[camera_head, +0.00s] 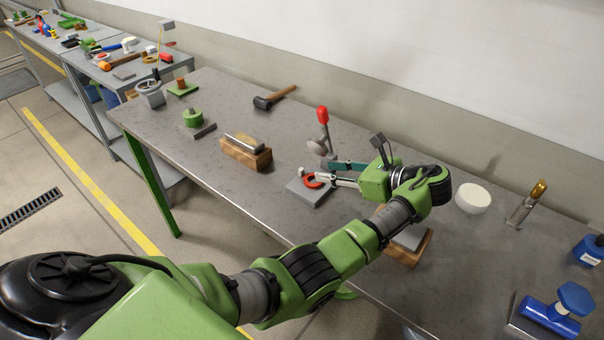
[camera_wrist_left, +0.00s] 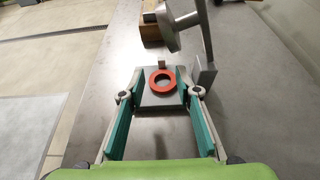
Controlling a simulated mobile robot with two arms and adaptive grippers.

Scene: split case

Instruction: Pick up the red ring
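The red ring (camera_head: 313,181) lies on a small grey plate (camera_head: 304,194) on the workbench. In the left wrist view the ring (camera_wrist_left: 162,81) lies on the plate (camera_wrist_left: 160,101), ahead of the fingertips and centred between them. My left gripper (camera_head: 338,174) reaches in from the right of the ring in the head view, low over the bench. A small pale peg stands just beyond the ring. My right gripper is not in view.
A red-handled lever tool (camera_head: 324,133) stands just behind the ring, close to the fingers. A wooden block with a metal bar (camera_head: 246,151) is to the left. A white bowl (camera_head: 472,198) stands right of the gripper. The bench front-left is clear.

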